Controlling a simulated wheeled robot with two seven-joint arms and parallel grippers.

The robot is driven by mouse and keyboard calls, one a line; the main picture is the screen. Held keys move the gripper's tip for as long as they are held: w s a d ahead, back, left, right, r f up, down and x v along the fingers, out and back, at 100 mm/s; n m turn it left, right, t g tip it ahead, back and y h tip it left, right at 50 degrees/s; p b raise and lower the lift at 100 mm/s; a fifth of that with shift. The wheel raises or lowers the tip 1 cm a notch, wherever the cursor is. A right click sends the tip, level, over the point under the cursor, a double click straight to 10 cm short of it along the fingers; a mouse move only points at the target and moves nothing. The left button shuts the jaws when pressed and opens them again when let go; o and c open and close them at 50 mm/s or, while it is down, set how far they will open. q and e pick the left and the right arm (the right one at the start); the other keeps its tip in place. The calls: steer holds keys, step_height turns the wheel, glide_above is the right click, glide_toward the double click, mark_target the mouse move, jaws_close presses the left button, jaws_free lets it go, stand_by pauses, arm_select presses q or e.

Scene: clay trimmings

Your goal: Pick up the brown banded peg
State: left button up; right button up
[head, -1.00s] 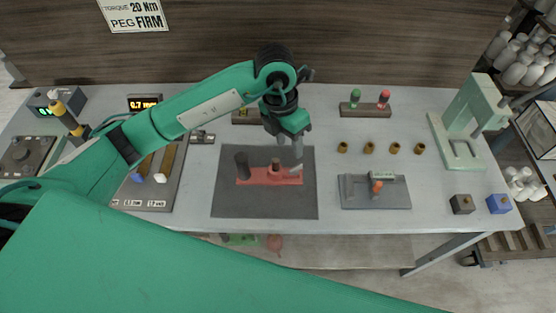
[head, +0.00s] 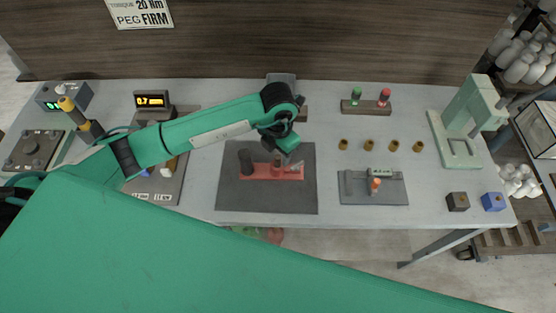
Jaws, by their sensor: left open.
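A brown peg (head: 277,168) stands upright in a red base (head: 258,172) on the dark mat. Its band is too small to make out clearly. A thick dark cylinder (head: 245,161) stands at the left end of the same base. My left gripper (head: 285,164) is open and points down just above the base, close beside the brown peg and partly over it. I cannot tell whether the fingers are around the peg. My right gripper is not in view.
A grey fixture (head: 350,196) with an orange peg (head: 375,184) lies to the right. Several brass collars (head: 368,146) stand behind it. A rack (head: 366,109) with green and red pegs is at the back. A pale green press (head: 458,125) stands at the right.

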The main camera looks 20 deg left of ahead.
mark_target(278, 156)
arm_select(q)
step_height(278, 156, down, 3)
steer(key=shift+a+r+p, duration=0.1)
steer(key=shift+a+p, duration=0.05)
steer(key=shift+p, duration=0.5)
steer(key=shift+f, duration=0.3)
jaws_close()
steer(key=shift+w, duration=0.1)
steer(key=shift+r, duration=0.1)
